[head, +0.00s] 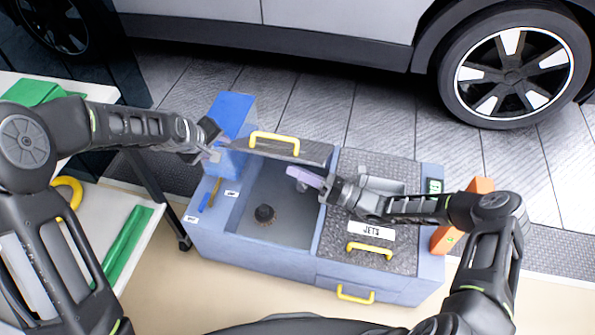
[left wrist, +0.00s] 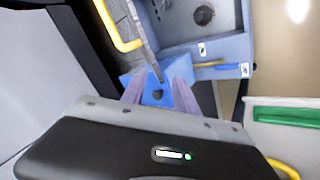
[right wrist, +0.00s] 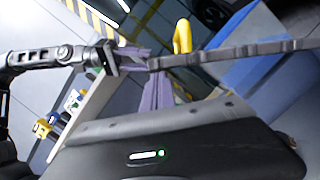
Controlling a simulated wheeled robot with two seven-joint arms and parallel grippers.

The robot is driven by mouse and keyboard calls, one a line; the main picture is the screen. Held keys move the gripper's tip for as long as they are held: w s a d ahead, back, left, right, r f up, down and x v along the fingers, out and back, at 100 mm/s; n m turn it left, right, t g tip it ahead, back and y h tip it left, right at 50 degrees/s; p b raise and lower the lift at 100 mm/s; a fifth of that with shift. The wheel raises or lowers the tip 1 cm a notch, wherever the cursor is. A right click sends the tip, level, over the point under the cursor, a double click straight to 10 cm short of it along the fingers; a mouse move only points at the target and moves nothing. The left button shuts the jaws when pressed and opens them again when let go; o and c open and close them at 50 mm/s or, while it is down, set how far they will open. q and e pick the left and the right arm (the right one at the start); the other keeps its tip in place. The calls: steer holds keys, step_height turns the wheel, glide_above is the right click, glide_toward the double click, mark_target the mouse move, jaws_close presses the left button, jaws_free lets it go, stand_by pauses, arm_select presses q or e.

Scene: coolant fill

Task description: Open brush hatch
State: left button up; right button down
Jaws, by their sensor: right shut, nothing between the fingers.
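The brush hatch (head: 285,150) is a dark textured lid with a yellow handle (head: 275,139), raised along the back of an open compartment (head: 275,205) of the blue unit. A dark round brush-like part (head: 264,214) shows inside. My left gripper (head: 213,152) is at the hatch's left end; in the left wrist view its fingers (left wrist: 158,92) are apart, with the hatch edge (left wrist: 143,45) reaching towards the gap. My right gripper (head: 303,178) is shut and empty over the compartment, just in front of the hatch. In the right wrist view the hatch (right wrist: 235,53) appears edge-on beyond the fingers (right wrist: 165,88).
A closed lid labelled JETS (head: 340,235) covers the unit's right side. An orange block (head: 470,212) stands at its right, a blue block (head: 232,112) at its back left. A white table (head: 125,265) is at the left, a car behind.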

arm_select(q)
steer(key=s+d+f+m+g, duration=0.2)
steer(key=s+f, duration=0.5)
steer(key=s, duration=0.4)
steer(key=s+d+f+m+g+h, duration=0.1)
steer(key=s+d+f+m+g, duration=0.1)
steer(key=s+d+f, duration=0.2)
steer(key=s+d+f+m+g, duration=0.1)
steer(key=s+d+f, duration=0.2)
steer(key=s+f, duration=0.7)
steer(key=s, duration=0.9)
steer(key=shift+f+m+g, duration=0.2)
steer(key=shift+m+g, duration=0.2)
